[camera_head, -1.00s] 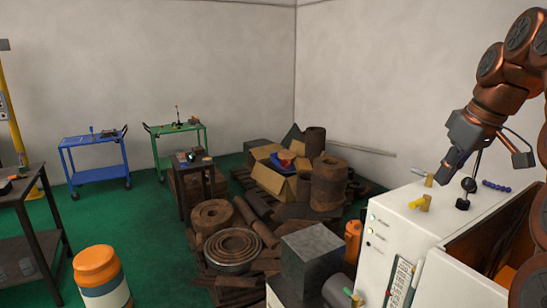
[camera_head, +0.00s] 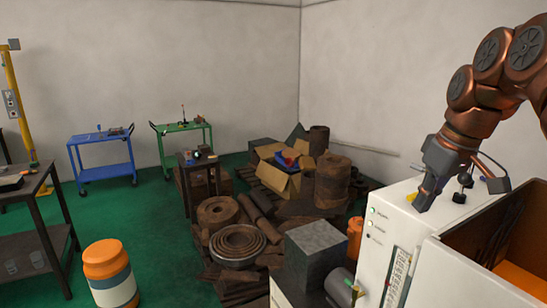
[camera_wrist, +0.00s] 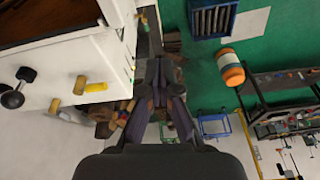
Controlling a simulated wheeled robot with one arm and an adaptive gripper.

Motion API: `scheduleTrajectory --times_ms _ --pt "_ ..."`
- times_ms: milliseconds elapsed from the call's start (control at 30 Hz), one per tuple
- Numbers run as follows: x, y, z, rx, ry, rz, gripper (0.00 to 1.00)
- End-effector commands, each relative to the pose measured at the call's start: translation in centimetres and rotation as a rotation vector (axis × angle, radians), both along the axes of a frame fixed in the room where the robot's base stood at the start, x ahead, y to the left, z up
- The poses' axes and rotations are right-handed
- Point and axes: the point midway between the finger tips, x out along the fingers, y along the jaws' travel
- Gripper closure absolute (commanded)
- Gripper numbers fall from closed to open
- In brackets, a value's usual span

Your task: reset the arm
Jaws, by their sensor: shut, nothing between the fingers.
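My arm comes in from the right in the head view, copper and dark grey. My gripper (camera_head: 424,203) is at its end, pointing down beside the white machine cabinet's top (camera_head: 400,205). Its fingers look closed together with nothing between them. In the wrist view the gripper (camera_wrist: 157,68) shows in the middle, its two dark fingers meeting. It partly hides the yellow knob on the cabinet in the head view. I cannot tell the exact gap between the fingertips and the cabinet.
The cabinet has an open bin with an orange inside (camera_head: 522,278). Knobs (camera_wrist: 80,85) stick out close to the gripper. An orange and white drum (camera_head: 108,274), a grey block (camera_head: 315,255) and rusty scrap (camera_head: 235,245) stand left of it. Green floor is clear between drum and carts.

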Motion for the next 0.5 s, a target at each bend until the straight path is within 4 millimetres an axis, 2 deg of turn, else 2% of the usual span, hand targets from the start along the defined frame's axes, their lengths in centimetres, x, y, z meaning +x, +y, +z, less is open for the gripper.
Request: scheduleTrajectory --times_ms 200,500 --pt "-3.3 3.8 -3.5 -0.009 0.072 -0.014 1.00" --pt "-8.9 7.6 -9.2 -0.032 0.171 -0.068 1.00"
